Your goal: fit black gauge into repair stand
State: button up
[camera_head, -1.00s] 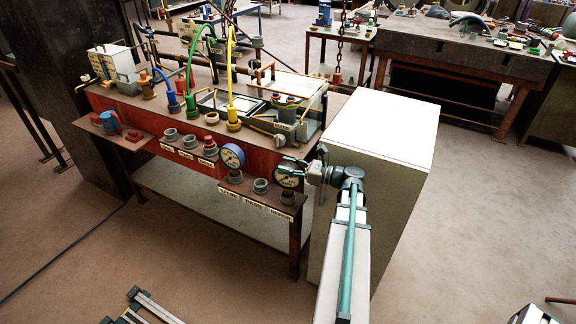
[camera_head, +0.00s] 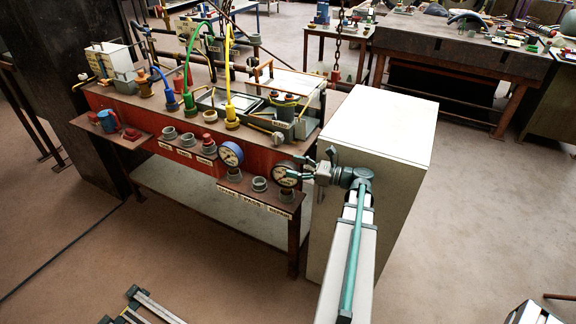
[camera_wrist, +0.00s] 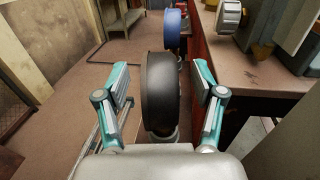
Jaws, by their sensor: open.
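The black gauge (camera_head: 286,174) has a dark rim and a pale face. It stands upright on the rightmost fitting of the front shelf, above a label that seems to read REPAIR (camera_head: 280,212). That fitting is the repair stand (camera_head: 284,193). In the wrist view the black gauge (camera_wrist: 160,92) is edge-on, its lower stem partly hidden. My gripper (camera_head: 306,171) is at the gauge's right side. In the wrist view my gripper (camera_wrist: 162,85) is open, one finger on each side of the gauge, with visible gaps.
A blue gauge (camera_head: 230,155) stands to the left, and an empty grey fitting (camera_head: 259,184) lies between the gauges. The red bench (camera_head: 200,150) carries coloured pipes. A pale cabinet (camera_head: 375,135) is close beside my arm. Open floor lies in front.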

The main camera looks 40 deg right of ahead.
jog(key=v, duration=0.8)
jog(key=shift+s+d, duration=0.2)
jog(key=shift+s, duration=0.15)
jog(key=shift+s, duration=0.1)
